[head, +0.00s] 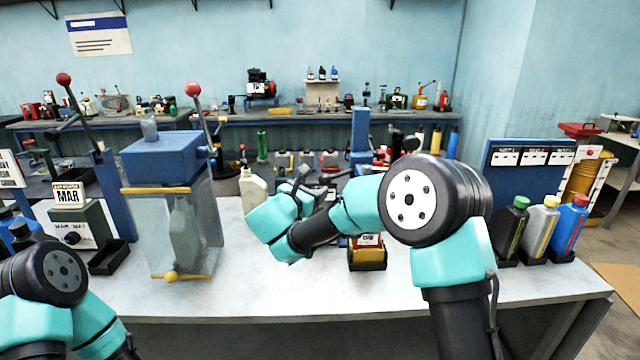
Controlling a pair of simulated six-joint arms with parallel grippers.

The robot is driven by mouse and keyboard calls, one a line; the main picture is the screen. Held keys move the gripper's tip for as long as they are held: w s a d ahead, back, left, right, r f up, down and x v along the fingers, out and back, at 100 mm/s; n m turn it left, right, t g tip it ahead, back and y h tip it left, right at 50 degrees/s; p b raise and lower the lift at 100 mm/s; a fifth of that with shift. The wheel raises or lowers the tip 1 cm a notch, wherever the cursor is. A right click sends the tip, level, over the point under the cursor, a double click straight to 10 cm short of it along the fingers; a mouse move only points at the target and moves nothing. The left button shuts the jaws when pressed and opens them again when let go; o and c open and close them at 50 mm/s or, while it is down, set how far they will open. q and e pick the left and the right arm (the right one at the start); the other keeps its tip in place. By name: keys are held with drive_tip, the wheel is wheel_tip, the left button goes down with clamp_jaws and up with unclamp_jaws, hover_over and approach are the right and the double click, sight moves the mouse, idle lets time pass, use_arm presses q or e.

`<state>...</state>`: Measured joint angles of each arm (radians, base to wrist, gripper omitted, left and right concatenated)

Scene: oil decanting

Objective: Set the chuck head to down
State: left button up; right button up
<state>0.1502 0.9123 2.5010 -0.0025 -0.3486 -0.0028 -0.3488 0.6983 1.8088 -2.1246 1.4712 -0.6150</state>
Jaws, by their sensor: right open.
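I cannot tell for certain which part is the chuck head. A blue block (163,157) sits on top of a clear-walled station with a grey bottle (184,232) inside; a lever with a red knob (193,90) stands upright at its right. A blue column (360,137) stands farther back, its lower part hidden by my right arm. My right gripper (308,186) is open, its dark fingers right of a cream bottle (253,187); I cannot tell whether they touch. My left arm enters at the bottom left, with its gripper out of view.
A second red-knobbed lever (64,79) rises at the left. A yellow container (367,254) stands in a black tray under my right arm. Black, grey and blue bottles (572,222) stand at the right. The white table's front edge (250,305) is clear.

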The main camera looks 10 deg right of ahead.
drive_tip(key=v, duration=1)
drive_tip(key=shift+f, duration=0.1)
